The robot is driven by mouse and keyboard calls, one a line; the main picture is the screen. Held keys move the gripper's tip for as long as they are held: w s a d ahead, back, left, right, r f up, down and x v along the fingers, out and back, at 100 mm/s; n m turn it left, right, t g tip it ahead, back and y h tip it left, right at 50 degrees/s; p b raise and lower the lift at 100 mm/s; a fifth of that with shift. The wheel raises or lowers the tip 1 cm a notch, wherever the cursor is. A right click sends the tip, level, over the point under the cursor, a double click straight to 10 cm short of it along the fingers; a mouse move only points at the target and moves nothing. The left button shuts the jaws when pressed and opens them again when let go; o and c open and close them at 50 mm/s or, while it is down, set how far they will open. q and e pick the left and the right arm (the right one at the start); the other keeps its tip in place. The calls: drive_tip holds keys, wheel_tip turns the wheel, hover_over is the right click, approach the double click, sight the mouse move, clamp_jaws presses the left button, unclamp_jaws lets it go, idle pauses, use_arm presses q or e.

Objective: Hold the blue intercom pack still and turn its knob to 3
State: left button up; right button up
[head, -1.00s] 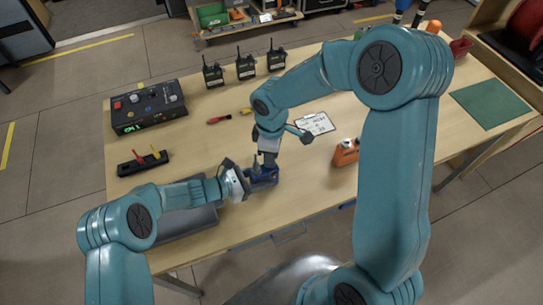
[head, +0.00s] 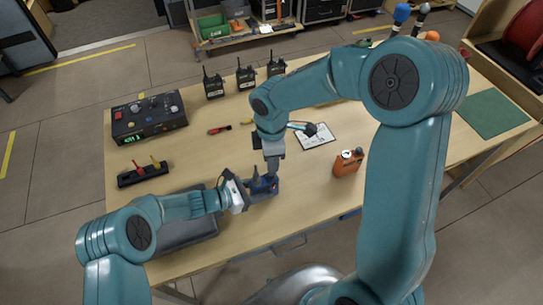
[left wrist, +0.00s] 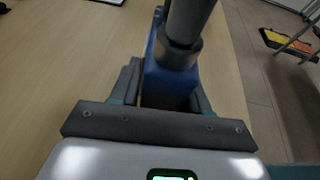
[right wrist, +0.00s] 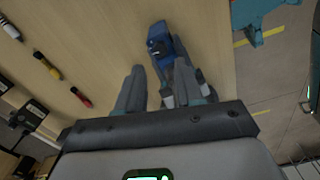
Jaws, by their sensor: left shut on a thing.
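The blue intercom pack (head: 264,188) lies near the front edge of the wooden table. My left gripper (head: 245,190) is shut on its left end; the left wrist view shows the blue body (left wrist: 158,80) between the fingers. My right gripper (head: 272,174) points down just above the pack. In the right wrist view its fingers (right wrist: 160,75) stand apart, with the pack (right wrist: 160,42) beyond their tips. I cannot tell whether they touch it. A grey cylindrical part covers some of the pack in the left wrist view. The knob's setting is not readable.
A black control box (head: 150,116) and a black holder (head: 143,174) stand at the left. Several radios (head: 246,78) stand at the back. A clipboard (head: 316,136) and an orange bottle (head: 347,163) are right of the pack. A grey pad (head: 185,232) lies under my left arm.

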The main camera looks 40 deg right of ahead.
drive_tip(key=shift+n, duration=0.9)
drive_tip(key=shift+f, duration=2.95)
drive_tip(key=shift+n, duration=1.5)
drive_tip(key=c, duration=0.6)
drive_tip(key=shift+m, duration=1.1)
drive_tip(key=o, duration=0.6)
